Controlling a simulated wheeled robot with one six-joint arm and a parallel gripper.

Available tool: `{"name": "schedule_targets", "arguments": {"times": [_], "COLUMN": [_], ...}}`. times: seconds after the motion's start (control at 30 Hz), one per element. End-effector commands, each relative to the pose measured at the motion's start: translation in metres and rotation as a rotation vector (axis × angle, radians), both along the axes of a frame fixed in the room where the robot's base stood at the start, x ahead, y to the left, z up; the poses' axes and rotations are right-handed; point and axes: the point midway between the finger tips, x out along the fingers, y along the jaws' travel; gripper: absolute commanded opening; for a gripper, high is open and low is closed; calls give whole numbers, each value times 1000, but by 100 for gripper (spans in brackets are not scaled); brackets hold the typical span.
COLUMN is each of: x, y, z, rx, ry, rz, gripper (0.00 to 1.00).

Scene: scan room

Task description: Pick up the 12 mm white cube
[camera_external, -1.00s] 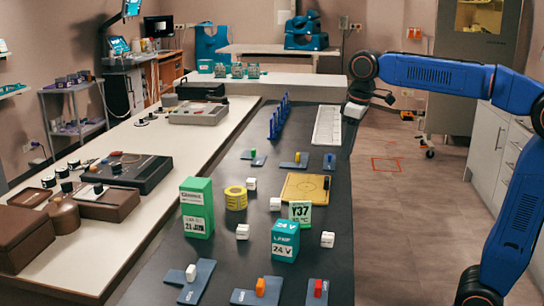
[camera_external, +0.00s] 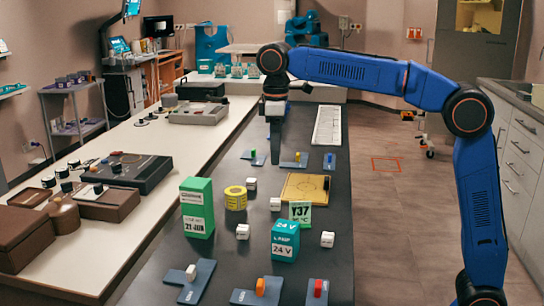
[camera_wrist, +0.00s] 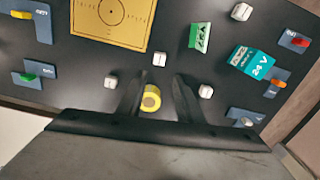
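Several small white cubes stand on the dark table; I cannot tell which is 12 mm. One is near the yellow roll (camera_external: 251,184), (camera_wrist: 111,82), one beside the yellow board (camera_external: 275,204), (camera_wrist: 159,60), one left of the teal box (camera_external: 242,231), (camera_wrist: 206,91), and one right of it (camera_external: 327,239), (camera_wrist: 241,12).
A green box (camera_external: 197,208), yellow roll (camera_external: 236,198), teal box (camera_external: 285,241) and green Y37 tag (camera_external: 300,214) stand among the cubes. The yellow board (camera_external: 300,187) lies flat. Blue-grey holders with coloured pieces (camera_external: 317,290) line the near and far ends.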

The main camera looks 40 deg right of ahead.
Motion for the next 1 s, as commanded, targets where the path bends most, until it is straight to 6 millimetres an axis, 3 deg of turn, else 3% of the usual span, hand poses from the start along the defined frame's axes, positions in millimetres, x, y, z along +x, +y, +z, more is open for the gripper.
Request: {"name": "schedule_targets", "arguments": {"times": [0.4, 0.77, 1.0], "x": [0, 0, 0], "y": [-1, -1, -1], "z": [-75, -104, -135], "rx": [-2, -1, -1], "ry": [3, 1, 2], "rz": [-1, -1, -1], "gripper": [33, 33, 33]}}
